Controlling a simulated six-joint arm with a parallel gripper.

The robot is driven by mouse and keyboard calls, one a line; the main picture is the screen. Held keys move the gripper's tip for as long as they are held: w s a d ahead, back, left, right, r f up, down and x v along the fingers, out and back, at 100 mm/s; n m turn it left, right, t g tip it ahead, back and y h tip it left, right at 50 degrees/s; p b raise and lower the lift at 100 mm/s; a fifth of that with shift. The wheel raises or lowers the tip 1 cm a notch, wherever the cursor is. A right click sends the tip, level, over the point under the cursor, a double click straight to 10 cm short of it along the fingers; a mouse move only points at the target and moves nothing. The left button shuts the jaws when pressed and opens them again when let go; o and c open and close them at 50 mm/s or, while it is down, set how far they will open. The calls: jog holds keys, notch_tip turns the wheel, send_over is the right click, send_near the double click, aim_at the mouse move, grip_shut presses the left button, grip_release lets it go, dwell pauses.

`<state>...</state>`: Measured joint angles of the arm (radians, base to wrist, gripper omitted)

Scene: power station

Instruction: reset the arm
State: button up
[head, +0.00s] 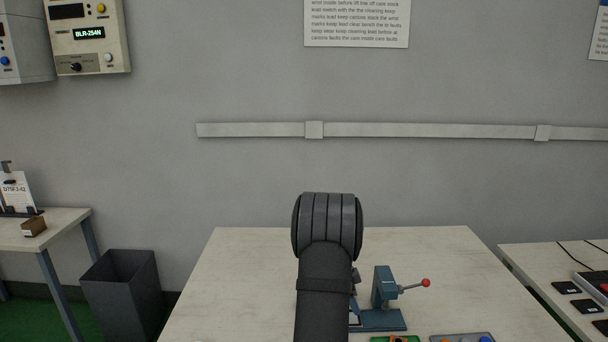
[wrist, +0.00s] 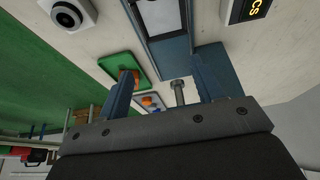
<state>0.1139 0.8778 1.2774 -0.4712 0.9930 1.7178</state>
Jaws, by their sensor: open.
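My gripper (wrist: 165,72) shows in the wrist view with its two blue-grey fingers apart. I see nothing held between them. In the head view my dark arm rises over the middle of the table (head: 240,270), and the gripper itself is hidden behind it. A blue-grey bench press (head: 384,290) with a red-knobbed lever stands on the table just right of my arm. Part of a blue-grey fixture with a pale plate (wrist: 165,20) lies beyond the fingers in the wrist view.
A green tray (wrist: 112,60) with orange pieces lies beyond the left finger. A grey tray (head: 462,338) sits at the table's front edge. A dark bin (head: 122,295) stands left of the table. A side table (head: 540,258) with devices is at right. The table's back left is clear.

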jog(key=f, duration=0.1)
jog(key=w+a+f, duration=0.1)
jog(key=f, duration=0.1)
jog(key=shift+w+a, duration=0.1)
jog(key=shift+a, duration=0.05)
jog(key=shift+f, duration=0.45)
